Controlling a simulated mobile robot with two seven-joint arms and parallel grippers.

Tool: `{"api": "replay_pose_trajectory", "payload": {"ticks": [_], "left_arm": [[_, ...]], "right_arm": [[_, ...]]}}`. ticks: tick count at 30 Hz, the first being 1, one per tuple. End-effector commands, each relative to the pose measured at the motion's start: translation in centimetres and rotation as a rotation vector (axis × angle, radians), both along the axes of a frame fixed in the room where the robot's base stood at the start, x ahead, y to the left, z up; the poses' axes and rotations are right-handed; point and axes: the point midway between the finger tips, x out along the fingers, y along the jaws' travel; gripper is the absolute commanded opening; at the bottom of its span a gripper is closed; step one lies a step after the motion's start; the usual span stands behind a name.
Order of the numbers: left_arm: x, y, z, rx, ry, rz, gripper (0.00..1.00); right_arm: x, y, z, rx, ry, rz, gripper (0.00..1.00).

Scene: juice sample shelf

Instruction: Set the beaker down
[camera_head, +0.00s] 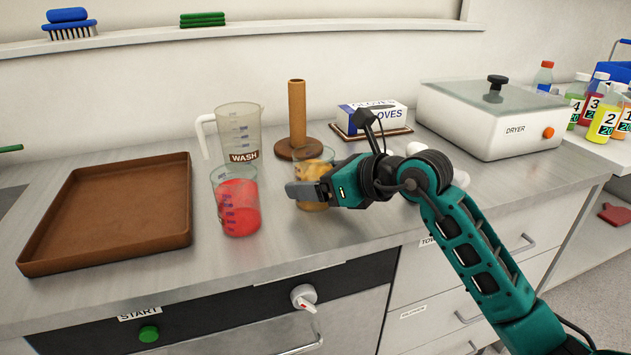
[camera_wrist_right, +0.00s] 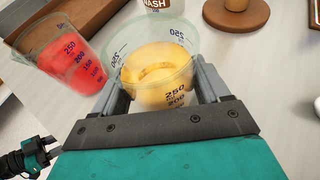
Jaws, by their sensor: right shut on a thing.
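My right gripper (camera_head: 312,188) is shut on a clear beaker (camera_head: 314,160) of yellow-orange liquid, its fingers on either side of the glass. In the right wrist view, the fingers flank the beaker (camera_wrist_right: 152,70), with its open rim and volume marks visible. The beaker looks about upright, low over the steel counter (camera_head: 300,240). The gripper hides part of it, and I cannot tell whether its base touches the counter.
A beaker of red liquid (camera_head: 238,205) stands close to the left. Behind are the WASH jug (camera_head: 240,130) and a wooden peg stand (camera_head: 297,115). A brown tray (camera_head: 120,247) lies left, a glove box (camera_head: 372,117) and dryer (camera_head: 490,120) right. Counter in front is clear.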

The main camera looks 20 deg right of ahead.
Motion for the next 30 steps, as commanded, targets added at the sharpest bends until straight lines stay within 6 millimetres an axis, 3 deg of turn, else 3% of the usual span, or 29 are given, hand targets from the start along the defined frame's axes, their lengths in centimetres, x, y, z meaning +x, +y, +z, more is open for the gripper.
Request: {"api": "replay_pose_trajectory", "payload": {"ticks": [8,9,17,26,30], "left_arm": [[-0.3,0.2,-0.4,0.007,0.005,-0.004,0.43],[-0.3,0.2,-0.4,0.008,0.006,-0.004,0.43],[-0.3,0.2,-0.4,0.007,0.005,-0.004,0.43],[-0.3,0.2,0.0,0.007,0.005,-0.003,0.43],[-0.2,0.1,0.1,0.004,0.004,-0.001,0.43]], "right_arm": [[0.0,0.0,-0.1,0.000,-0.002,-0.001,0.41],[0.0,0.0,-0.2,0.000,-0.001,0.000,0.76],[0.0,0.0,-0.1,0.001,-0.001,0.000,1.00],[0.0,0.0,0.4,0.000,-0.002,-0.001,1.00],[-1.5,-1.2,0.9,-0.002,-0.002,-0.002,1.00]]}}
